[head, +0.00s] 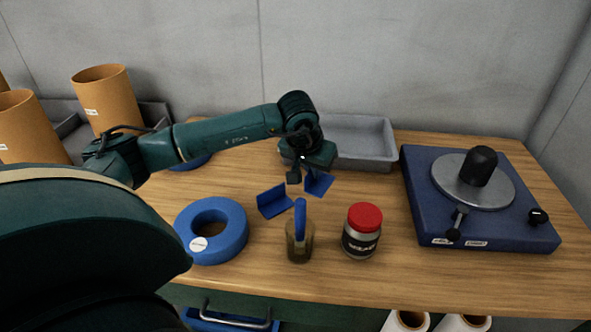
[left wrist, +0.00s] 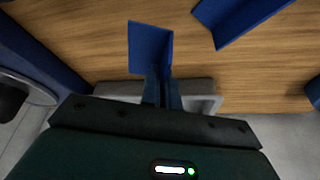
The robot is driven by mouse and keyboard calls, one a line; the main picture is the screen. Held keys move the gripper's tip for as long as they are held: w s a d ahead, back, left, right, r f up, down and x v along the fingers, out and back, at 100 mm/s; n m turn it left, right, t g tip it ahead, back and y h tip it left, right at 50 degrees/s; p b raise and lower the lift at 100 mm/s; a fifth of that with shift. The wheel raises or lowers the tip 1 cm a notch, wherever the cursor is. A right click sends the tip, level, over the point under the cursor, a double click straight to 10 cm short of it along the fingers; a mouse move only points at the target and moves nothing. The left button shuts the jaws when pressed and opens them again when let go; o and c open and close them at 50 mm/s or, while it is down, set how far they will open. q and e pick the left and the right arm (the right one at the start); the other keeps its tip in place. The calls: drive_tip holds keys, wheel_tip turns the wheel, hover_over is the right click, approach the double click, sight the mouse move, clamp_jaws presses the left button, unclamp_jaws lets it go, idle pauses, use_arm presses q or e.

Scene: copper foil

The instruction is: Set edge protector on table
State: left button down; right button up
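A blue L-shaped edge protector (head: 319,183) is at my left gripper (head: 304,176), tilted, in front of the grey tray. In the left wrist view this edge protector (left wrist: 150,47) sticks out from between the fingers, and my left gripper (left wrist: 161,90) looks shut on it. Its gap to the table is hard to judge. A second blue edge protector (head: 275,201) lies on the wooden table (head: 340,285), just left of the gripper; it also shows in the left wrist view (left wrist: 240,15). My right gripper is not in view.
A blue ring (head: 237,245), a cup with a blue handle (head: 300,244) and a red-lidded jar (head: 360,240) stand near the front edge. A grey tray (head: 378,161) is behind. A blue turntable unit (head: 420,228) fills the right. Cardboard tubes (head: 107,100) stand far left.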

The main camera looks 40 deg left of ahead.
sight(311, 183)
use_arm(q)
wheel_tip(311, 183, down, 5)
drive_tip(key=shift+f, duration=0.15)
drive_tip(key=shift+f, duration=0.1)
drive_tip(key=shift+f, duration=0.15)
drive_tip(key=c, duration=1.6)
unclamp_jaws()
drive_tip(key=shift+c, duration=0.2)
